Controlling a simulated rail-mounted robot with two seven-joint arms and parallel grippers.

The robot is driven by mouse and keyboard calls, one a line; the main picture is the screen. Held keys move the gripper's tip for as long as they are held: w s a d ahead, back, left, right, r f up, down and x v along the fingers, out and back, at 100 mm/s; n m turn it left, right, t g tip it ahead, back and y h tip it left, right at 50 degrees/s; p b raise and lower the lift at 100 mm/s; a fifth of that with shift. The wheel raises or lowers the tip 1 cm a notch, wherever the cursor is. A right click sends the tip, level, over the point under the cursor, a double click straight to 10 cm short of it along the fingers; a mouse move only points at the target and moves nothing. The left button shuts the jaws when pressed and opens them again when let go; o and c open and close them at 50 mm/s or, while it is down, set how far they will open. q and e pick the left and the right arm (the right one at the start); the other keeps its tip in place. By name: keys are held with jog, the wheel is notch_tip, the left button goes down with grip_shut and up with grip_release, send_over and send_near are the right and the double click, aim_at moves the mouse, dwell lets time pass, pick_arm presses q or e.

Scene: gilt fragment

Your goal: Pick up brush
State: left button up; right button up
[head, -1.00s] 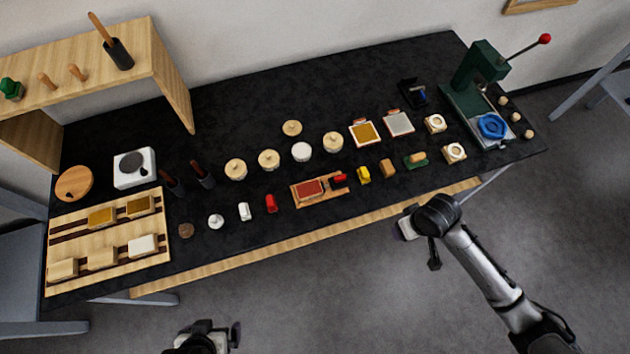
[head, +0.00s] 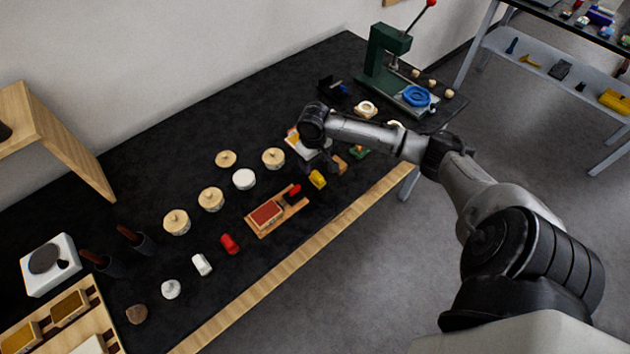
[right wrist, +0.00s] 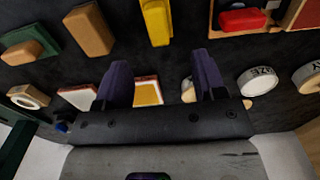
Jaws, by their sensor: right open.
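I cannot tell for sure which thing is the brush. A green piece with a wooden body (head: 358,152) lies near the table's front edge; it also shows at the upper left of the right wrist view (right wrist: 28,50). A tan wooden block (head: 340,163) and a yellow piece (head: 317,179) lie beside it; the wrist view shows the block (right wrist: 88,28) and the yellow piece (right wrist: 157,22) beyond the fingertips. My right gripper (head: 316,160) is open and empty over the table; its two dark fingers also show in the wrist view (right wrist: 160,75). My left gripper is out of view.
A red pad on a wooden tray (head: 252,228) lies left of the yellow piece. Several round lidded pots, one of them a tan pot (head: 211,199), stand farther left. A green lever press (head: 385,60) stands at the back right. Dark cups with brown handles (head: 136,240) stand at left.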

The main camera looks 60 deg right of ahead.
aim_at(314, 172)
jog(key=shift+s+f+b, duration=0.1)
jog(key=shift+f+b, duration=0.4)
jog(key=shift+f, duration=3.45)
jog(key=shift+c, duration=0.5)
jog(key=c, duration=0.9)
